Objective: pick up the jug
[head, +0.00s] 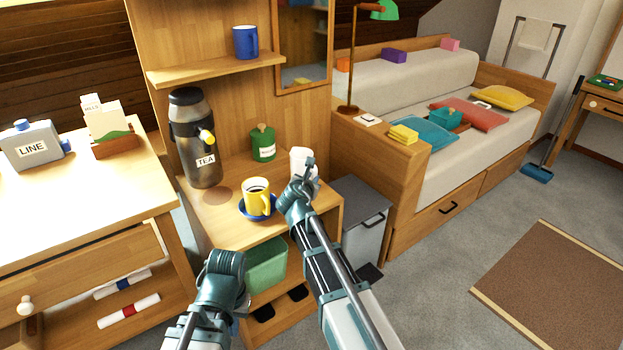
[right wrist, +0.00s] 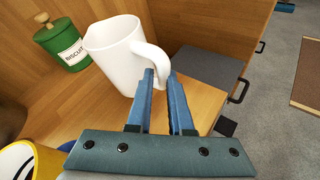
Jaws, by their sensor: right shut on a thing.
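The white jug (head: 301,161) is at the right side of the wooden shelf unit's top, partly hidden by my right gripper (head: 309,170). The right gripper's blue fingers (right wrist: 160,78) are shut on the jug's handle. I cannot tell whether its base touches the surface. My left gripper (head: 239,298) is low in front of the shelf unit, away from the jug; its fingers are not clear.
A yellow mug (head: 257,198) on a blue saucer stands close to the jug's left. A green biscuit jar (head: 263,143) and a tea flask (head: 197,140) stand behind. A shelf with a blue mug (head: 245,42) is above. A grey bin (head: 364,225) is right of the unit.

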